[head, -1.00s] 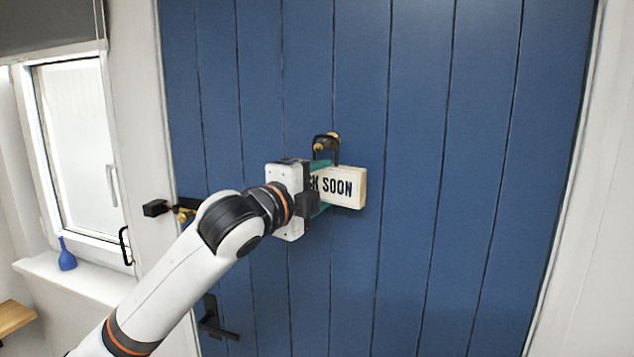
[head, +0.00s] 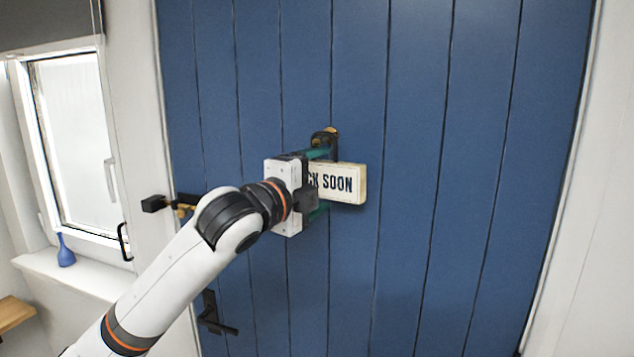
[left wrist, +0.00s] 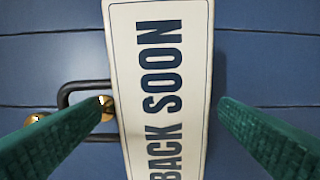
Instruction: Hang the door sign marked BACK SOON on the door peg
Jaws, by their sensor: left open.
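The BACK SOON sign (head: 345,184) is a cream block with dark letters and a black wire loop (head: 318,138), upright against the blue door. My left gripper (head: 319,181) is open around it, one green finger above and one below, covering its left part. The left wrist view shows the whole wording of the sign (left wrist: 160,60) between the spread fingers (left wrist: 162,105), with gaps on both sides. There, one brass knob of the door peg (left wrist: 107,112) shows inside the loop. Another brass knob (left wrist: 33,119) shows beyond it, partly behind a finger. My right gripper is out of view.
The blue door (head: 440,150) is flat and clear to the right of the sign. A black door handle (head: 213,318) is below left, and a black latch (head: 160,204) is at the door's left edge.

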